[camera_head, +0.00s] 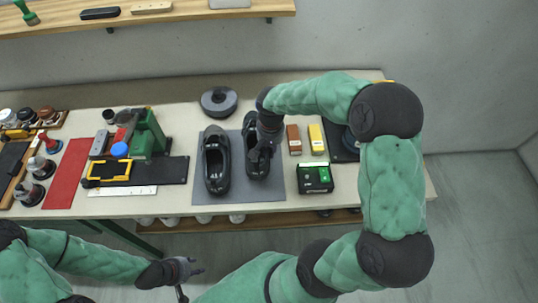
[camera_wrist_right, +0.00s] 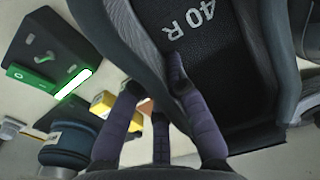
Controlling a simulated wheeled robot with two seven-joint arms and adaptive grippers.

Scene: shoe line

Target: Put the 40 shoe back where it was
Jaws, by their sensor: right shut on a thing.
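The black shoe marked 40 R inside (camera_head: 250,136) is at the right part of a grey mat (camera_head: 275,196); I cannot tell whether it rests on the mat or hangs just above. In the right wrist view the shoe (camera_wrist_right: 262,62) fills the right side, its white mark readable. My right gripper (camera_head: 263,152) is shut on this shoe, and its purple fingers (camera_wrist_right: 165,105) press at the shoe's edge. A second black shoe (camera_head: 216,184) lies beside it on the mat's left part. My left gripper (camera_head: 190,277) is open and empty in front of the table.
A dark round object (camera_head: 219,101) stands behind the shoes. Brown (camera_head: 294,140) and yellow (camera_head: 316,138) boxes and a black-green lit device (camera_head: 315,178) stand to the right. A green tool (camera_head: 148,136), black board (camera_head: 172,170) and red mat (camera_head: 67,172) lie left. A shelf (camera_head: 180,14) hangs above.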

